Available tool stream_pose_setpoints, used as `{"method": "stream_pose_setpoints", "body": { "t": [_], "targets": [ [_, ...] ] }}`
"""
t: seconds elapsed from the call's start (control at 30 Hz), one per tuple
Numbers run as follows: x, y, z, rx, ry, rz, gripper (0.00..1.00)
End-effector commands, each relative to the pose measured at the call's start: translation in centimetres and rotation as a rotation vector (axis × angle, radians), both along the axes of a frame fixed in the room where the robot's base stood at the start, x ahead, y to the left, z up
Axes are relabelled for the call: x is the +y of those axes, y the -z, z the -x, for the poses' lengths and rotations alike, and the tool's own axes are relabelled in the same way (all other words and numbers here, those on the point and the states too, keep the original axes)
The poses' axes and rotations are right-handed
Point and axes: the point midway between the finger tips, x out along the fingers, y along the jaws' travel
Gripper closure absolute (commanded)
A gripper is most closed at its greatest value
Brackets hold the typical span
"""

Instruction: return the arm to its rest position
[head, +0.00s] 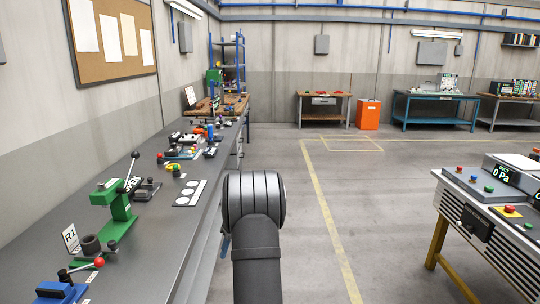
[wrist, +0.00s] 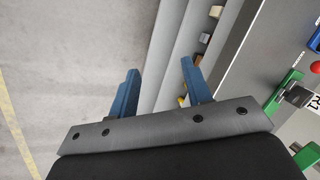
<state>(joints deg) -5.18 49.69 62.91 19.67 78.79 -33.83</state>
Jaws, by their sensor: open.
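My gripper (wrist: 157,82) shows in the wrist view with its two blue fingers spread apart. It is open, with nothing between the fingers. It hangs beside the workbench edge, over the floor and the shelves below the bench top. In the head view my dark arm rises at the bottom centre, just right of the long grey workbench (head: 150,235).
A green press (head: 118,205), a blue vise (head: 62,292) and several small tools stand on the bench. A control console (head: 495,215) is at the right. An orange cabinet (head: 368,114) and more benches line the back wall. The floor between is clear.

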Motion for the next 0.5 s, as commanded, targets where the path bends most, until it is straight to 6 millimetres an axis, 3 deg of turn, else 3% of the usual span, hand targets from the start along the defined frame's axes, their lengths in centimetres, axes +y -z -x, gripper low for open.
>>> {"method": "stream_pose_setpoints", "body": {
  "t": [0.2,0.5],
  "targets": [
    [-2.4,1.3,0.4,0.009,0.049,-0.007,0.55],
    [-3.0,1.8,0.6,0.013,0.064,-0.01,0.55]
  ]
}}
